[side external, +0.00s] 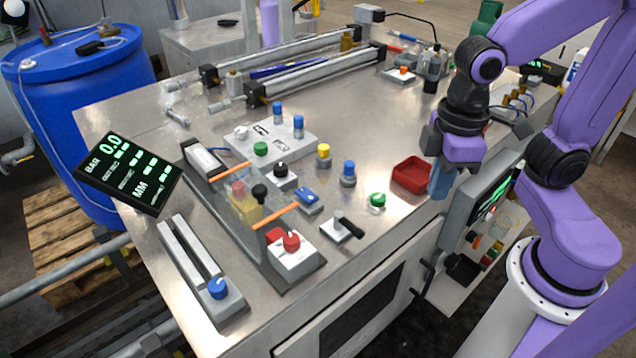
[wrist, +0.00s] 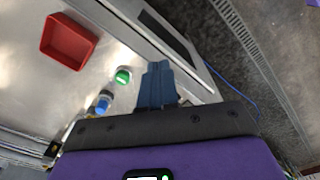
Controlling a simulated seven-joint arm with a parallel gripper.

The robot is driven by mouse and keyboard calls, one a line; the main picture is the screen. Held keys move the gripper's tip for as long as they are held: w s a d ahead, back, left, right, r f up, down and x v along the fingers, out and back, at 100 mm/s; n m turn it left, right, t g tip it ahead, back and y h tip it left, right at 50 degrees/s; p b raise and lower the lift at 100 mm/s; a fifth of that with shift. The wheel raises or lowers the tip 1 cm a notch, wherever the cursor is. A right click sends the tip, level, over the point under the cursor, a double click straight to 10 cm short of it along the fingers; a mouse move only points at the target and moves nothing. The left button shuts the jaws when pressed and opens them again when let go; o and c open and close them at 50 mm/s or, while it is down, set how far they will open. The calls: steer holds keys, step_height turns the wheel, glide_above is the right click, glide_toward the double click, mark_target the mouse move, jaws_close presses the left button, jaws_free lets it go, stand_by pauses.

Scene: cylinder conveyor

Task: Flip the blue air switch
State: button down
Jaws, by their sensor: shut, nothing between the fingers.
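My gripper (side external: 438,190) hangs above the right side of the steel table, just right of the red tray, with its blue fingers shut and empty. In the wrist view, the shut fingers (wrist: 158,72) point toward the table's edge. Several blue controls are in the side view: a small blue rocker switch on a block (side external: 308,199), a blue push knob (side external: 348,173), two upright blue knobs (side external: 277,113) on a grey plate, and a blue knob (side external: 217,288) on a slotted slider. Which is the air switch cannot be told. My gripper touches none of them.
A red tray (side external: 411,175) and a green button (side external: 377,201) stand near my gripper. A clear guard (side external: 243,190) with orange edges and a black lever (side external: 347,226) are left. A screen box (side external: 480,205) is beside the table. Cylinders (side external: 320,75) lie behind.

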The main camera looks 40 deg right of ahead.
mark_target(312, 195)
steer(key=w+a+r+m, duration=0.3)
steer(key=w+a+m, duration=0.2)
steer(key=w, duration=0.4)
steer(key=w+a+r+m, duration=0.3)
steer(key=w+a+m, duration=0.2)
steer(key=w, duration=0.5)
steer(key=shift+w+r, duration=0.25)
steer(key=shift+w, duration=0.05)
step_height(312, 195, down, 14)
steer(key=shift+f, duration=0.1)
stand_by(0.5)
